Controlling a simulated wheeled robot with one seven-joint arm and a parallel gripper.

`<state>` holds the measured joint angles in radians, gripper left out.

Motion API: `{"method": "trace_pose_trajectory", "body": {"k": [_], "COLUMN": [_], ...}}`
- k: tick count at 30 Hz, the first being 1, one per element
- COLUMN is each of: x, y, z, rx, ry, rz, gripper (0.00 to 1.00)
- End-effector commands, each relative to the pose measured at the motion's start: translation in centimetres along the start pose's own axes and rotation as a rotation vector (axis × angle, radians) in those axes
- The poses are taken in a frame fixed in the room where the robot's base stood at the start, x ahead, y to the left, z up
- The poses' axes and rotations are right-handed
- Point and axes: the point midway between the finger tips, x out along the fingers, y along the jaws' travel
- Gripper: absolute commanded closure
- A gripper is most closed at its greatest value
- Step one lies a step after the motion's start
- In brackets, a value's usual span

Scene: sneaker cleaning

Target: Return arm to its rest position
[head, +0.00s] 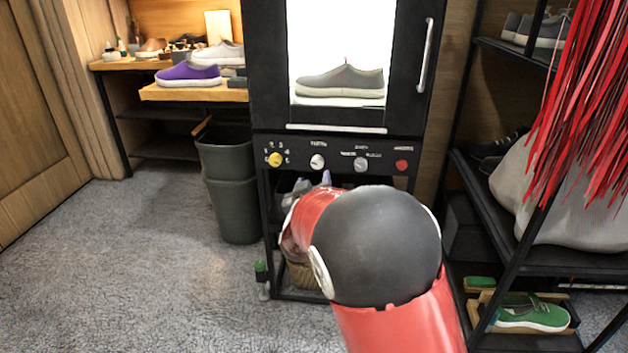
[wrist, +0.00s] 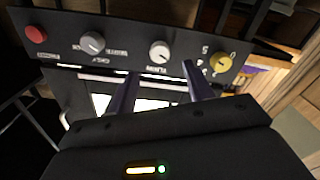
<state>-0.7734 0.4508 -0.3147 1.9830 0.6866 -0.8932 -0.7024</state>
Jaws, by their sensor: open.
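My red arm with a dark grey rounded joint reaches up the lower middle of the head view, bent toward the black cabinet (head: 348,122). My gripper is mostly hidden behind the arm there; only a small purple-grey tip shows below the control panel. In the wrist view my gripper (wrist: 160,82) is open, its two dark fingers apart with nothing between them. The panel (wrist: 128,48) appears upside down in front of the fingers, with a yellow knob (wrist: 220,63), two pale knobs and a red button (wrist: 36,34). A grey shoe (head: 341,82) stands inside the lit cabinet.
A wooden bench (head: 195,93) at the left holds a purple sneaker (head: 188,76). A dark bin (head: 228,185) stands left of the cabinet. A black rack at the right holds a green shoe (head: 533,315) low down; red strips hang above. The floor (head: 130,260) at left is clear.

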Motion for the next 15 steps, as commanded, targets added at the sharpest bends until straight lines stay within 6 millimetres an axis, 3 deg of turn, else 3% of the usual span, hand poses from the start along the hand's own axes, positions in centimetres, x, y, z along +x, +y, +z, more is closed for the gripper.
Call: {"method": "trace_pose_trajectory", "body": {"k": [5, 8, 11, 15], "x": [-0.4, -1.6, -4.5, -10.3], "y": [2.0, 4.7, 7.7, 11.5], "z": [-0.3, -0.7, -0.8, -0.5], "rx": [0.055, 0.137, 0.224, 0.306], "ry": [-0.049, -0.129, -0.235, -0.393], "rz": [-0.043, -0.119, -0.214, -0.325], "gripper": [0.48, 0.48, 0.48, 0.48]}}
